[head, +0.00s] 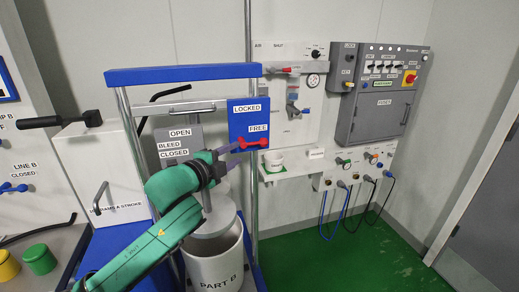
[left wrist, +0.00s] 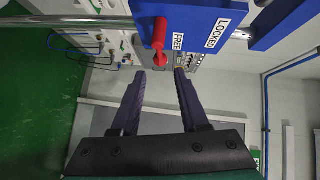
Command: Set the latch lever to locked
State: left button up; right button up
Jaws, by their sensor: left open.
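The red latch lever (head: 252,143) is mounted on a blue plate (head: 240,119) on the drum rig, with LOCKED printed above FREE. The lever lies beside the FREE label. In the left wrist view the lever (left wrist: 159,34) points down toward my fingers, alongside FREE and away from LOCKED. My left gripper (head: 236,150) is at the plate's lower edge, just left of the lever. In the left wrist view my left gripper (left wrist: 159,73) is open, with the lever's round end near the gap between its fingertips. Whether they touch is unclear. My right gripper is out of view.
A blue top bar (head: 184,74) and a metal upright (head: 249,200) frame the rig close to my arm. A white PART B drum (head: 215,267) stands below. A grey control cabinet (head: 383,100) is on the wall behind. Green floor (head: 330,270) is clear at right.

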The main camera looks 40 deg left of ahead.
aim_at(255, 144)
pick_arm(q)
jog(key=p+x, duration=0.3)
jog(key=x, duration=0.8)
jog(key=shift+w+r, duration=0.1)
jog(key=shift+w, duration=0.05)
jog(key=shift+w+f, duration=0.2)
jog(key=shift+w, duration=0.2)
grip_shut()
jog(key=shift+a+f, duration=0.1)
jog(key=shift+a, duration=0.05)
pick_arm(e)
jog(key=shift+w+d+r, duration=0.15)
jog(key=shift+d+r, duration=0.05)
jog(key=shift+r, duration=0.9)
pick_arm(q)
jog(key=shift+f, duration=0.15)
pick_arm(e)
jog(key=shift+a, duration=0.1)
